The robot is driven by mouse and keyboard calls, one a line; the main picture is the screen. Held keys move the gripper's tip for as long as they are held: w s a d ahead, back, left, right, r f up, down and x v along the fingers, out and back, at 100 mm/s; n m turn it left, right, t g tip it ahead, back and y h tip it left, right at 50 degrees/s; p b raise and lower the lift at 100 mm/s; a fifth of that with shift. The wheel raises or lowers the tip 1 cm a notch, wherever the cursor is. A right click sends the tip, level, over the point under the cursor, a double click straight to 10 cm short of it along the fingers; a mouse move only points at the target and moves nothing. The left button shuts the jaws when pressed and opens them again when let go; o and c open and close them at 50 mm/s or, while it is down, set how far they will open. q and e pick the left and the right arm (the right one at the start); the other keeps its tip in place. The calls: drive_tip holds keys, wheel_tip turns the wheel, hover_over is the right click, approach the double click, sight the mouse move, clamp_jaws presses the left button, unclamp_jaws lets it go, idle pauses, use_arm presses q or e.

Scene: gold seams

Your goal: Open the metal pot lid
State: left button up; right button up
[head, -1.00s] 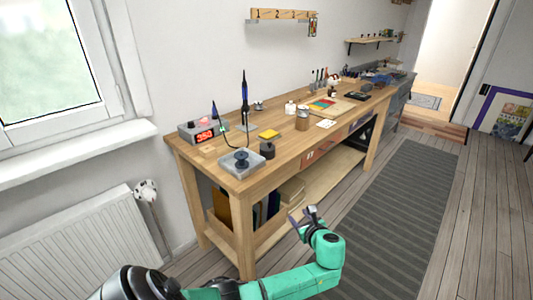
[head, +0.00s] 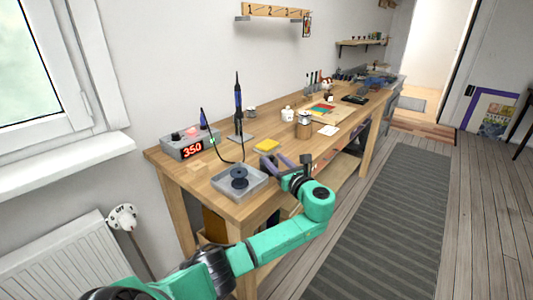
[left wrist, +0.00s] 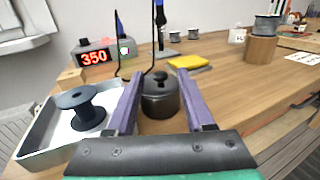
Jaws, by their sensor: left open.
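The small dark metal pot (left wrist: 160,104) stands upright on the wooden workbench in the left wrist view. Its lid (left wrist: 160,82) is on, with a round knob on top. My left gripper (left wrist: 160,90) is open, its two purple fingers pointing toward the pot, one on each side of it in the picture. Nothing is held. I cannot tell whether the fingers reach around the pot or stop short of it. In the head view my left gripper (head: 279,160) is over the bench's front edge and mostly hides the pot. My right gripper is out of view.
A grey tray with a dark spool (left wrist: 81,108) stands close left of the fingers. A soldering station showing 350 (head: 190,144), a yellow sponge (head: 267,145) and a wooden cup (head: 303,128) are nearby. The floor mat (head: 390,220) is clear.

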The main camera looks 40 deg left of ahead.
sight(271, 156)
use_arm(q)
drive_tip(key=x, duration=0.5)
drive_tip(key=shift+w+a, duration=0.1)
drive_tip(key=shift+a, duration=0.1)
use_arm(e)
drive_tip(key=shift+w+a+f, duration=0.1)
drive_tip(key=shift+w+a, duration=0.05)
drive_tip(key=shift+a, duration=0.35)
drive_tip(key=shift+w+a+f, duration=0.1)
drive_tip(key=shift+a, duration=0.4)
